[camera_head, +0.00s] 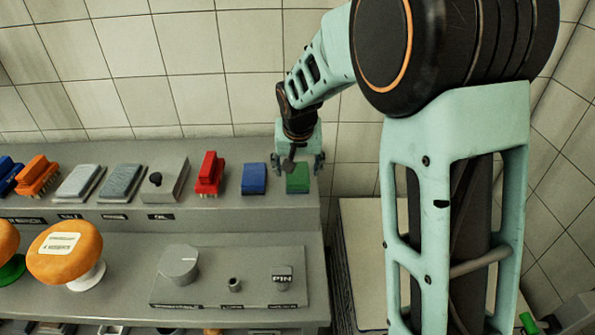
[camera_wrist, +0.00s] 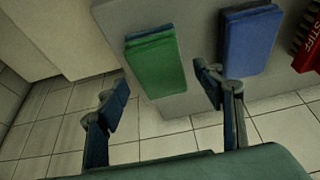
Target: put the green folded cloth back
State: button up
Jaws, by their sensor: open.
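The green folded cloth (camera_head: 298,181) lies on the upper shelf at its right end, beside the blue folded cloth (camera_head: 254,179). In the wrist view the green cloth (camera_wrist: 155,66) lies flat on the grey shelf, ahead of and between the fingers. My gripper (camera_head: 301,160) is over the back of the green cloth in the head view. In the wrist view my gripper (camera_wrist: 165,88) has its fingers spread wide, with nothing between the tips. I cannot tell whether a finger touches the cloth.
A red brush (camera_head: 209,174) and a grey box with a knob (camera_head: 166,180) stand left of the cloths. The shelf (camera_head: 230,212) ends just right of the green cloth. A tiled wall (camera_head: 190,105) stands behind.

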jog(key=v, duration=1)
jog(key=shift+s+r, duration=0.1)
